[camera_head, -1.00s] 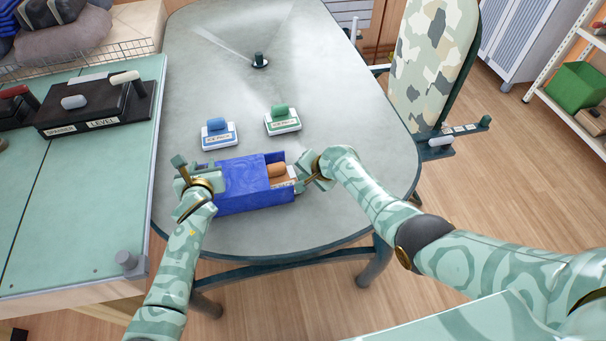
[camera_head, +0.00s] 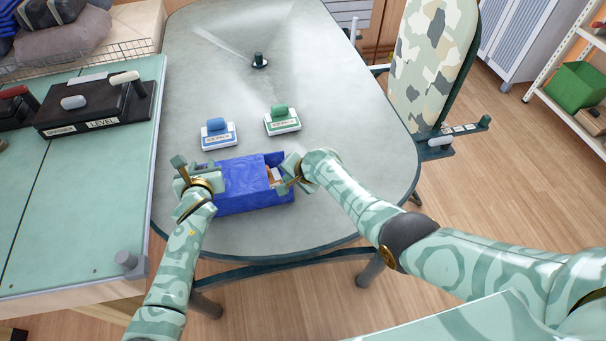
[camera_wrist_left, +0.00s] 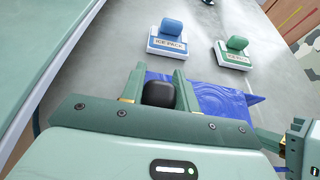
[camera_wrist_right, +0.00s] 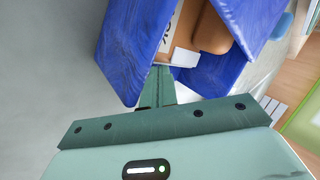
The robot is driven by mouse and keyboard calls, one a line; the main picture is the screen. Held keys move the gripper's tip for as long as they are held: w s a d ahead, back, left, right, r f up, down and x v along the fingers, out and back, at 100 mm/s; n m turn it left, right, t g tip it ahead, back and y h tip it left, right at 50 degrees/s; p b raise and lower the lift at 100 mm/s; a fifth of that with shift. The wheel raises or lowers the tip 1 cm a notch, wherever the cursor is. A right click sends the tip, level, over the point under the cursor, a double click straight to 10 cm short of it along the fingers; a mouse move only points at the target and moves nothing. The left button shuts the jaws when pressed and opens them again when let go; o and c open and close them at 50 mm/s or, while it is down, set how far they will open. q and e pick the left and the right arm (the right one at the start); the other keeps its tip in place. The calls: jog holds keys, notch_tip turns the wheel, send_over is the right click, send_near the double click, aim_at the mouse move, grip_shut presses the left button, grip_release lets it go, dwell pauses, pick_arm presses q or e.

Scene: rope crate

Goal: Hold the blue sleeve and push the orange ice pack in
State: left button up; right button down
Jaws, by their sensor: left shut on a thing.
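The blue sleeve (camera_head: 238,187) lies on the grey table, with its open end to the right. My left gripper (camera_head: 197,176) is at its left end. In the left wrist view its fingers are closed around a dark block (camera_wrist_left: 159,94) at the sleeve's end. The orange ice pack (camera_wrist_right: 214,30) is largely inside the sleeve; its white end shows at the opening in the right wrist view. My right gripper (camera_wrist_right: 160,84) is shut, with its fingertips at that white end. In the head view my right gripper (camera_head: 281,179) hides most of the opening.
A blue ice pack (camera_head: 218,134) and a green ice pack (camera_head: 282,121) stand on white bases behind the sleeve. A green bench (camera_head: 80,200) with a dark box adjoins the left. The table (camera_head: 330,110) is clear at the right, with a small post farther back.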

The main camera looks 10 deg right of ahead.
pick_arm(q)
jog(key=shift+s+f, duration=0.1)
jog(key=shift+f, duration=0.15)
pick_arm(e)
jog(key=shift+s+f, duration=0.15)
jog(key=shift+d, duration=0.45)
notch_tip(320, 180, up, 7)
dwell(0.3)
pick_arm(q)
jog(key=o, duration=1.2)
jog(key=shift+r, duration=0.1)
